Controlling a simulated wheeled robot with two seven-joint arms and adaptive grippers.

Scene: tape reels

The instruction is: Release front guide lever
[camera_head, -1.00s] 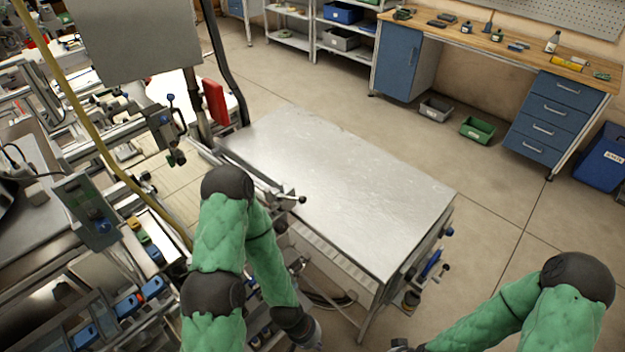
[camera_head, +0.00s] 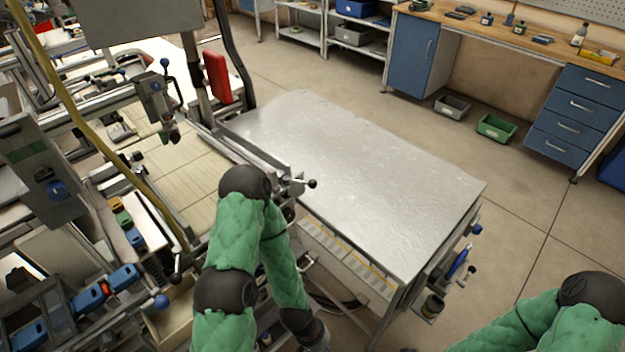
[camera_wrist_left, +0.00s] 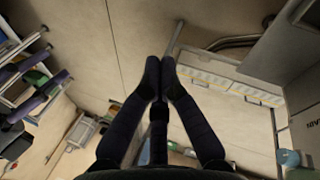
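A small lever with a dark ball knob (camera_head: 312,184) sticks out at the near end of the metal guide rail (camera_head: 255,150). The rail runs along the left edge of the steel table (camera_head: 365,185). Which lever is the front guide lever is not certain from these views. My left arm hangs just in front of this rail end, with its forearm pointing down. In the left wrist view my left gripper (camera_wrist_left: 160,68) has its dark fingertips together, with nothing seen between them. My right arm is at the lower right in the head view; its gripper is outside the frame.
A machine with a yellow hose (camera_head: 90,130) and a blue-knobbed lever (camera_head: 161,301) fills the left side. A red panel (camera_head: 216,76) stands behind the rail. The tabletop is bare. Floor is free to the right, up to the workbench (camera_head: 515,40) and bins.

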